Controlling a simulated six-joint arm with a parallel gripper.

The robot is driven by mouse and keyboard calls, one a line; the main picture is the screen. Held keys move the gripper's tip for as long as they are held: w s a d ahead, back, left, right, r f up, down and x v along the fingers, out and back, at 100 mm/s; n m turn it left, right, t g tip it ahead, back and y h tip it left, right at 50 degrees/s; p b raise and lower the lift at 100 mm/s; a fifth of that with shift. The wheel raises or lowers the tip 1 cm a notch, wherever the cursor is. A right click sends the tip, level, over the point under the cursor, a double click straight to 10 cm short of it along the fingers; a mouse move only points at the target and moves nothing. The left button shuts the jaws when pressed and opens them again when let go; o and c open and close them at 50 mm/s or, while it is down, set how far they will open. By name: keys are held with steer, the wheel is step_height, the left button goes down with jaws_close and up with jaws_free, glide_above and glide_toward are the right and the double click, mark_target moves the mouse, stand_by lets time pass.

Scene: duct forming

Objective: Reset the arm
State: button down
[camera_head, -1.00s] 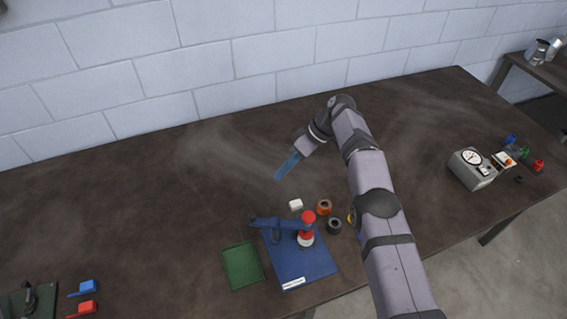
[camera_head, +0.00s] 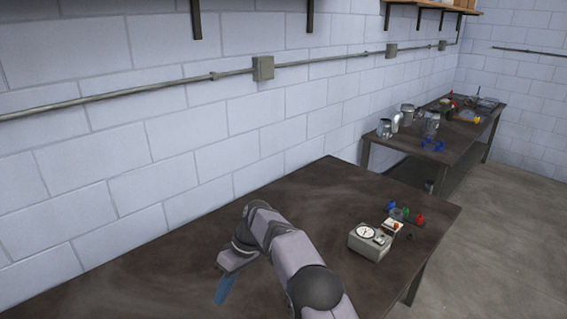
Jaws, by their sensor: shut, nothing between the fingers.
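My gripper (camera_head: 226,288) hangs above the dark table (camera_head: 330,190) at the lower middle of the head view. Its blue fingers point down and slightly left, close together, with nothing seen between them. My grey arm reaches in from the bottom edge and bends down at the wrist. The gripper is apart from every object in view.
A grey box with a round dial (camera_head: 369,242) stands near the table's right end. Small blue, green and red pieces (camera_head: 405,214) lie behind it. A second table (camera_head: 432,150) farther back holds metal duct parts (camera_head: 406,114). The tabletop beside my gripper is clear.

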steer(key=s+d+m+t+h+b, duration=0.1)
steer(key=s+d+m, duration=0.2)
steer(key=d, duration=0.6)
steer(key=s+d+m+t+h+b, duration=0.1)
steer(key=s+d+m+b, duration=0.15)
steer(key=d, duration=0.65)
steer(key=s+d+f+m+h+b, duration=0.1)
steer(key=s+d+f+m, duration=0.1)
steer(key=s+d, duration=0.5)
steer(key=s+d+f+m+h+b, duration=0.1)
steer(key=s+d+f+m, duration=0.2)
steer(key=s, duration=1)
steer(key=d+m, duration=0.1)
steer(key=d, duration=0.2)
steer(key=shift+s+d+t+h, duration=0.25)
steer(key=shift+d+t+h, duration=0.05)
steer(key=shift+d+h, duration=0.1)
